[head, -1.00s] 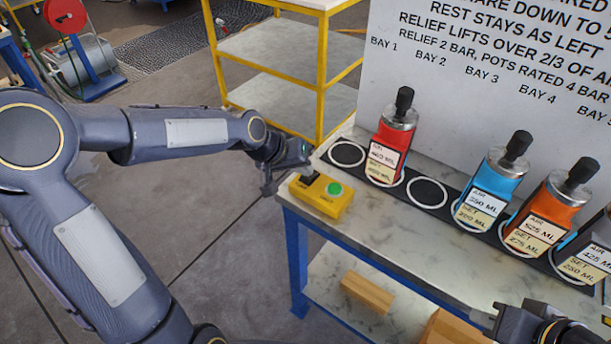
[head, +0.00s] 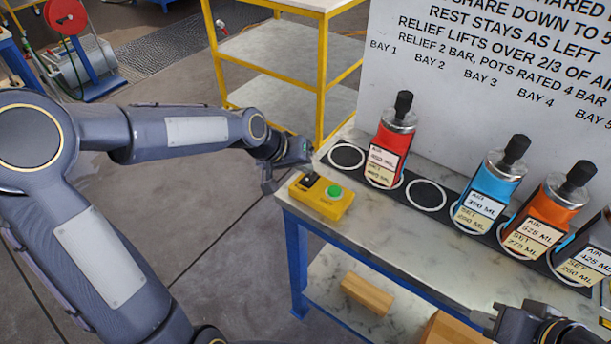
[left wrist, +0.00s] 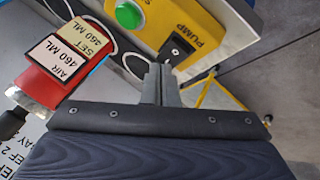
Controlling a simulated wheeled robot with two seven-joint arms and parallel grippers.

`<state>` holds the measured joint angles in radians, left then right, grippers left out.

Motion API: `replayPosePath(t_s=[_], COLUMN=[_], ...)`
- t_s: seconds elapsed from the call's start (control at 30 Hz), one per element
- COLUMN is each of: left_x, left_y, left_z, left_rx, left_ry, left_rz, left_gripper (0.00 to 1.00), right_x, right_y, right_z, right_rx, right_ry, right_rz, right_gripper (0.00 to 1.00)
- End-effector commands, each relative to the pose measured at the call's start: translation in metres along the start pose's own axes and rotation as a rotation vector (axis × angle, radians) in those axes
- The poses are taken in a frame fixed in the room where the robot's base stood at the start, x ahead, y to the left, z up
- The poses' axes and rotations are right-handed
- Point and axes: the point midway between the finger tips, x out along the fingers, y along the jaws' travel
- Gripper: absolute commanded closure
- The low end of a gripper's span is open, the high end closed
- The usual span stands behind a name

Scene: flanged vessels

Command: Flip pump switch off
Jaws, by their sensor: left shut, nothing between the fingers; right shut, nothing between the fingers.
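The yellow pump box (head: 322,203) sits on the near left corner of the bench. It carries a black switch (head: 308,181) and a round green button (head: 334,191). In the left wrist view the black switch (left wrist: 180,48) lies beside the lettering "PUMP", with a small light mark on it. I cannot tell which way it is set. My left gripper (head: 268,187) is shut and empty, left of the box; in the head view a gap shows between them. Its closed fingers (left wrist: 160,76) appear just beside the switch in the wrist view. My right gripper (head: 484,319) is shut and empty at the lower right.
A red vessel (head: 389,150), a blue vessel (head: 490,185) and an orange vessel (head: 547,215) stand in ringed bays along the bench (head: 385,235). A lettered white board (head: 480,100) rises behind them. A yellow-framed shelf (head: 270,50) stands beyond my left arm.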

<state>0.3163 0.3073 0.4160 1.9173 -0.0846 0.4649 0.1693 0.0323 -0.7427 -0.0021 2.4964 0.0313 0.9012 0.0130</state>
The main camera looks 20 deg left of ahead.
Motion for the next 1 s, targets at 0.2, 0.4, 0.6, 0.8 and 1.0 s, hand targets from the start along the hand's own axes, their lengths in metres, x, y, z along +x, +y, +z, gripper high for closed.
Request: replayPosePath(t_s=[0.2, 0.4, 0.6, 0.8, 1.0], left_x=[0.0, -0.006, -0.021, -0.034, -0.035], left_y=[0.0, 0.005, 0.015, 0.025, 0.025], left_z=[0.0, -0.004, -0.015, -0.024, -0.025], left_rx=[0.0, 0.001, 0.001, 0.001, 0.0], left_ry=[0.0, 0.0, 0.0, 0.0, -0.001], left_rz=[0.0, 0.0, 0.0, 0.0, 0.0], left_gripper=[1.0, 1.0, 1.0, 1.0, 1.0], right_x=[0.0, -0.006, -0.018, -0.029, -0.029], right_y=[0.0, -0.003, -0.008, -0.013, -0.013], right_z=[0.0, -0.003, -0.009, -0.015, -0.015], right_rx=[0.0, 0.0, 0.0, 0.0, 0.0], right_ry=[0.0, 0.0, 0.0, 0.0, 0.0], right_rz=[0.0, 0.0, 0.0, 0.0, 0.0], right_gripper=[1.0, 1.0, 1.0, 1.0, 1.0])
